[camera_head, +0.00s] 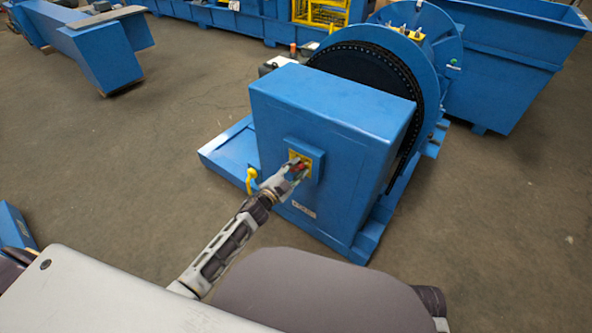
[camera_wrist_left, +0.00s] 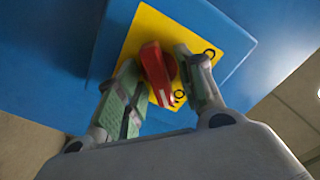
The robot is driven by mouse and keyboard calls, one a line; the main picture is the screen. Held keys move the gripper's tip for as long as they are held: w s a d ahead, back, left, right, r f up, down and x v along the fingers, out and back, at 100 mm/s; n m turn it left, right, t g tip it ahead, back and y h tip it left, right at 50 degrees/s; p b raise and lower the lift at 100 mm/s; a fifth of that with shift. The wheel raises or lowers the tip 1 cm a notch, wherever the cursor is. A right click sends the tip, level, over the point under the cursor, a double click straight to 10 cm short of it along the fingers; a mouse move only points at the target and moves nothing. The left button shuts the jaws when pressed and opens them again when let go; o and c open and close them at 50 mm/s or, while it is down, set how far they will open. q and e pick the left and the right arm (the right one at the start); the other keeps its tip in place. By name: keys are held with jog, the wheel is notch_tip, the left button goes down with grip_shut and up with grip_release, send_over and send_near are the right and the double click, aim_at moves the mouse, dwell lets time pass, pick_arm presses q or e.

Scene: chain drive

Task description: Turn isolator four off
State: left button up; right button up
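The isolator is a red rotary handle (camera_head: 299,167) on a yellow plate (camera_wrist_left: 205,42), set on a raised blue box on the front of the blue cabinet. In the left wrist view the red handle (camera_wrist_left: 156,68) sits slightly tilted between my left gripper's fingers. My left gripper (camera_head: 294,170) is at the plate with its fingers apart, one on each side of the handle. Some yellow shows between the handle and the fingers, so I cannot tell whether either finger touches it. The fingers partly cover the plate's markings. My right gripper is not in view.
The blue cabinet (camera_head: 335,100) carries a small label (camera_head: 303,209), too small to read. A yellow hooked part (camera_head: 251,181) stands left of the isolator. A large chain wheel (camera_head: 375,70) is behind, with a blue bin (camera_head: 510,60) at the back right.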

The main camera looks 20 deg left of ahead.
pick_arm(q)
grip_shut()
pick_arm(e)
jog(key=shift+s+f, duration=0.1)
